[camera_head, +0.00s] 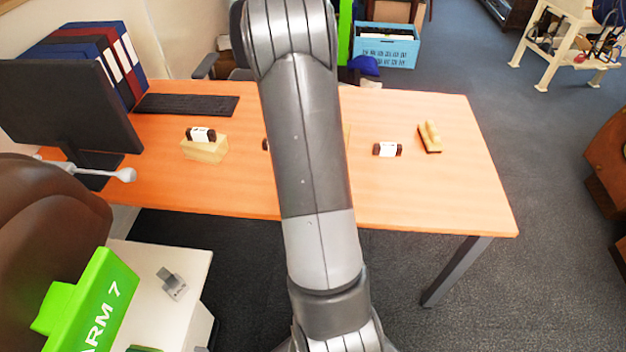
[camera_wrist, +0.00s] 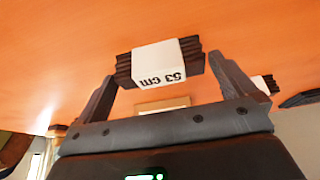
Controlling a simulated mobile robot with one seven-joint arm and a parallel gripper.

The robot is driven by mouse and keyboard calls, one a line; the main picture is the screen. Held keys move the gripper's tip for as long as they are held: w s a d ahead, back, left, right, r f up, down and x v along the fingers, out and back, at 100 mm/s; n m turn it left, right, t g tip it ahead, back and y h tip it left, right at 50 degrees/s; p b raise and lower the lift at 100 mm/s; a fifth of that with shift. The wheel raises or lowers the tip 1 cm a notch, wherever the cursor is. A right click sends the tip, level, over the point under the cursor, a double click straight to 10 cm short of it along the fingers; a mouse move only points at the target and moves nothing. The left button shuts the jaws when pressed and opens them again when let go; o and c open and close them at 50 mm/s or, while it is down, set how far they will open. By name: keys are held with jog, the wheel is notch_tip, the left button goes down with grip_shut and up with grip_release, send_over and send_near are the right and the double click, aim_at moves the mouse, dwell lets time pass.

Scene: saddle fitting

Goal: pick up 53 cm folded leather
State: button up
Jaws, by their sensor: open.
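The 53 cm folded leather (camera_wrist: 160,62) is a dark brown bundle with a white band reading "53 cm", lying on the orange tabletop in the wrist view. My gripper (camera_wrist: 162,71) is open, with one finger near each end of the bundle; whether either finger touches it I cannot tell. In the head view my arm covers my gripper and the middle of the table. A dark edge (camera_head: 265,145) beside the arm may be this leather.
On the desk (camera_head: 450,195), one banded leather (camera_head: 201,134) rests on a pale block (camera_head: 205,150). Another leather (camera_head: 387,149) lies right of my arm, near a brush (camera_head: 430,138). A monitor (camera_head: 65,110) and keyboard (camera_head: 187,104) stand left. The desk's right front is clear.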

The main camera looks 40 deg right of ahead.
jog(key=shift+w+d+f, duration=0.2)
jog(key=shift+f, duration=0.45)
jog(key=c, duration=0.8)
jog(key=shift+r, duration=0.1)
jog(key=shift+r, duration=0.5)
notch_tip(320, 180, up, 3)
jog(key=shift+s+d+r, duration=0.1)
jog(key=shift+s+r, duration=0.05)
jog(key=shift+r, duration=0.05)
jog(key=s+d+r, duration=0.5)
jog(key=s+r, duration=0.1)
jog(key=s, duration=0.4)
jog(key=shift+r, duration=0.25)
